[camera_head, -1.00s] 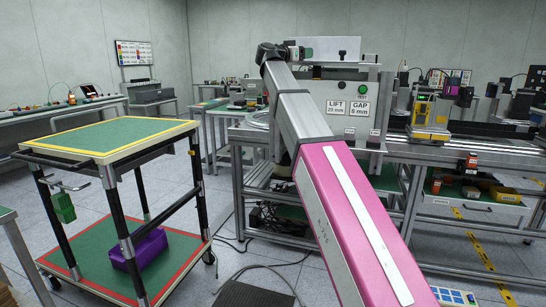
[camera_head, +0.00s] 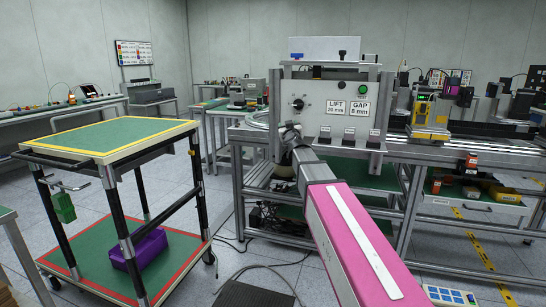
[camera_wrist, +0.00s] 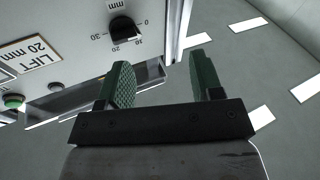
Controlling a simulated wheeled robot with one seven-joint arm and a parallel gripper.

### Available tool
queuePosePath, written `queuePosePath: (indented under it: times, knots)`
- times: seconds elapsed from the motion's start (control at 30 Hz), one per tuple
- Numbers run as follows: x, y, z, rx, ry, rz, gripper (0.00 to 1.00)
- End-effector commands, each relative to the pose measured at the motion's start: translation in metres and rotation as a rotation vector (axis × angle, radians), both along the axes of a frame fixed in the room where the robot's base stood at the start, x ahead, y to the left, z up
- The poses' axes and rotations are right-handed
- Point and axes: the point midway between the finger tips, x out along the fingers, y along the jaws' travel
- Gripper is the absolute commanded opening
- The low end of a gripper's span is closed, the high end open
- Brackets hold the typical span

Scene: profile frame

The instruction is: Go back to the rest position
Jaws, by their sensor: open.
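My gripper (camera_wrist: 158,85) shows in the wrist view with its two green ridged fingers apart and nothing between them. In the head view my pink and grey arm reaches forward from the bottom right toward the machine's front, and the gripper itself cannot be made out there. The machine's grey control panel (camera_head: 320,117) carries LIFT and GAP labels, a dark knob and a green button. In the wrist view part of this panel (camera_wrist: 72,50) shows upside down beside the gripper, with the knob (camera_wrist: 125,28) close beyond the left finger.
A cart (camera_head: 170,129) with a green top and a purple bin (camera_head: 139,248) on its lower shelf stands at left. A long bench (camera_head: 440,151) with devices runs to the right. Floor (camera_head: 235,266) is open between cart and machine, with cables and a dark mat on it.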

Motion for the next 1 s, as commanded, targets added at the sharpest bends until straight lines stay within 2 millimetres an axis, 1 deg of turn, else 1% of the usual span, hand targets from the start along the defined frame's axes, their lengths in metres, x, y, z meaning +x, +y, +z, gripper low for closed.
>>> queuePosePath:
  times: [0.03, 0.07, 0.1, 0.17, 0.2, 0.27, 0.3, 0.37, 0.4, 0.47, 0.5, 0.57, 0.6, 0.67, 0.7, 0.77, 0.8, 0.9, 1.0]
  knots:
    - [-0.012, -0.001, -0.035, -0.009, 0.075, 0.05, 0.6]
    - [-0.017, 0.0, -0.055, -0.01, 0.121, 0.079, 0.6]
    - [-0.024, 0.0, -0.08, -0.013, 0.185, 0.114, 0.6]
    - [-0.036, -0.001, -0.117, -0.013, 0.287, 0.158, 0.6]
    - [-0.045, -0.002, -0.142, -0.013, 0.356, 0.182, 0.6]
    - [-0.06, -0.006, -0.177, -0.008, 0.463, 0.208, 0.6]
    - [-0.072, -0.009, -0.2, -0.006, 0.536, 0.22, 0.6]
    - [-0.091, -0.015, -0.234, 0.001, 0.648, 0.23, 0.6]
    - [-0.104, -0.02, -0.256, 0.006, 0.724, 0.231, 0.6]
    - [-0.126, -0.028, -0.287, 0.014, 0.838, 0.224, 0.6]
    - [-0.142, -0.034, -0.307, 0.02, 0.916, 0.215, 0.6]
    - [-0.167, -0.044, -0.335, 0.03, 1.032, 0.191, 0.6]
    - [-0.185, -0.052, -0.353, 0.037, 1.109, 0.169, 0.6]
    - [-0.213, -0.063, -0.378, 0.046, 1.227, 0.129, 0.6]
    - [-0.232, -0.071, -0.393, 0.053, 1.302, 0.097, 0.6]
    - [-0.259, -0.084, -0.412, 0.06, 1.407, 0.042, 0.6]
    - [-0.276, -0.091, -0.423, 0.066, 1.47, 0.003, 0.6]
    - [-0.312, -0.107, -0.442, 0.074, 1.6, -0.085, 0.6]
    - [-0.336, -0.118, -0.452, 0.078, 1.683, -0.156, 0.6]
